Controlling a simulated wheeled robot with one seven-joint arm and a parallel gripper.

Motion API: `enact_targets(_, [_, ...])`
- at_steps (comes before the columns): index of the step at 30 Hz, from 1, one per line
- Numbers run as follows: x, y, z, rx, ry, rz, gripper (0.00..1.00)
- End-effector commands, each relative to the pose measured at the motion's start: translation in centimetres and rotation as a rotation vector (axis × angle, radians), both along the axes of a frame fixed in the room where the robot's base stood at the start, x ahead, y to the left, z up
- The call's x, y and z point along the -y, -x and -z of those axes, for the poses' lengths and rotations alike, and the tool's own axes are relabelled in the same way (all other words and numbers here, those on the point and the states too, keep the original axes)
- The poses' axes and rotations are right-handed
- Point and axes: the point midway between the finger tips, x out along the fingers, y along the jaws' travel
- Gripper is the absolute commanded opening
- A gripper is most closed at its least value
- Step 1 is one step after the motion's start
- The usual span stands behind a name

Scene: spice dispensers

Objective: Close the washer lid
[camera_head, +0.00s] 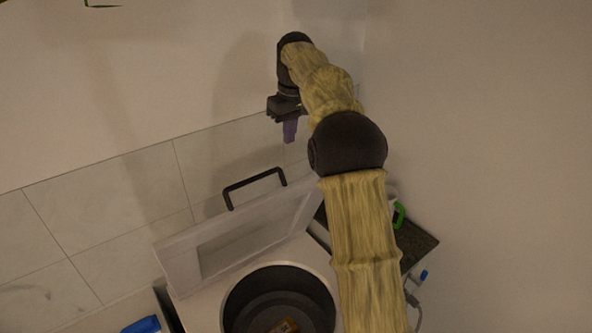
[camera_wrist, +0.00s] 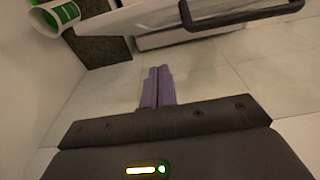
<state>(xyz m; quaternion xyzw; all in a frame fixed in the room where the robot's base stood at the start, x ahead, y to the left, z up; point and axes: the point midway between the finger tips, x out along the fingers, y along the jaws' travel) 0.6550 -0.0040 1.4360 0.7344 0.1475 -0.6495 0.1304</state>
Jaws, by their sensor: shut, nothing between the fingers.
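The washer lid (camera_head: 243,243) stands raised and tilted back behind the washer's round opening, with a dark handle (camera_head: 254,183) on its top edge. The washer (camera_head: 207,309) is light-coloured, and its dark drum (camera_head: 281,302) shows open with a small brownish item inside. My gripper (camera_head: 290,131) is shut and empty, its purple fingers pointing down above and slightly right of the handle, near the tiled wall. In the wrist view my gripper (camera_wrist: 157,74) has its fingers together, below the dark handle (camera_wrist: 246,14) and apart from it in the picture.
A dark counter (camera_head: 417,245) right of the washer holds a white and green container (camera_wrist: 57,16), partly hidden by my arm in the head view. A blue object (camera_head: 143,325) lies at the lower left. Tiled wall (camera_head: 100,211) runs behind the lid.

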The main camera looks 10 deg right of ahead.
Motion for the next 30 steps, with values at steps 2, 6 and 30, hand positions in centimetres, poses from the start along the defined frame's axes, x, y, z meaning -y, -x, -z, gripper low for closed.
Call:
enact_targets(2, [-0.1,0.0,1.1,-0.004,0.0,0.0,0.0])
enact_targets(6, [-0.2,-0.3,3.2,-0.004,0.0,0.0,0.0])
enact_targets(30, [1.0,2.4,9.6,-0.001,0.0,0.0,0.0])
